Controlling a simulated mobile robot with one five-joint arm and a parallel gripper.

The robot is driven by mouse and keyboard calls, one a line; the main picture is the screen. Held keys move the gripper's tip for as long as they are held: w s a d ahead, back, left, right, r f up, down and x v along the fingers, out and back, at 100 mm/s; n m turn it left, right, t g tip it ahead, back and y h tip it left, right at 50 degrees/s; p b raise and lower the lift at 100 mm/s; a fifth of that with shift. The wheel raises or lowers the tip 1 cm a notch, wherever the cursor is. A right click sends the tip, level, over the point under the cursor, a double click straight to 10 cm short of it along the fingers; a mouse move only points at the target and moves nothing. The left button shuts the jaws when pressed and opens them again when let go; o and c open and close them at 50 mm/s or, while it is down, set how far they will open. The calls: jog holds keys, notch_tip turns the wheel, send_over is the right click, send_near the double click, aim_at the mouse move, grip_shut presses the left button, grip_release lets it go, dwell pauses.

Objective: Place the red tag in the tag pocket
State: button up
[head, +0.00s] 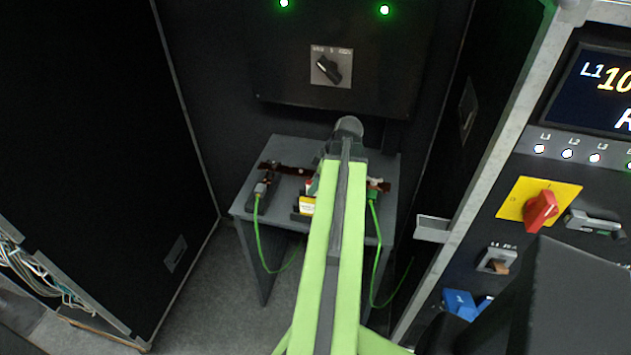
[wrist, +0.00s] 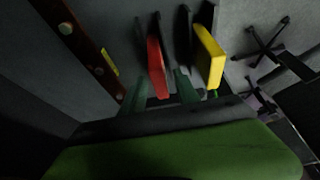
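The red tag (wrist: 156,68) stands on edge in a dark holder, beside a yellow tag (wrist: 211,57), in the wrist view. My gripper (wrist: 160,80) is open, with one finger on each side of the red tag and gaps showing. In the head view a sliver of the red tag (head: 309,184) shows on the small grey table, mostly hidden by my arm. A light grey box-like holder (head: 433,228) is fixed to the frame post on the right; I cannot tell whether it is the tag pocket.
The grey table (head: 291,150) also bears a brown bar (head: 284,168) and clamps with green cables (head: 262,240). A black panel with a rotary switch (head: 331,66) stands behind. A control panel with a red handle (head: 540,211) is at right. Floor at left is clear.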

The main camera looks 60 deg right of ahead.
jog(key=p+v, duration=1.5)
jog(key=v, duration=0.2)
jog(key=shift+w+a+r, duration=0.2)
jog(key=shift+w+a, duration=0.05)
jog(key=shift+a, duration=0.05)
jog(key=shift+w, duration=0.1)
jog(key=w+a+f+m+g, duration=0.1)
jog(key=w+a+g, duration=0.2)
jog(key=w+a, duration=1.6)
jog(key=w+a+m, duration=0.1)
jog(key=w+a, duration=0.3)
jog(key=a, duration=1.1)
jog(key=w+a+m+g+h, duration=0.1)
jog(key=w+a, duration=0.3)
jog(key=a, duration=1.2)
jog(key=shift+a+f+m, duration=0.2)
jog(key=shift+f+m, duration=0.1)
jog(key=shift+f, duration=0.15)
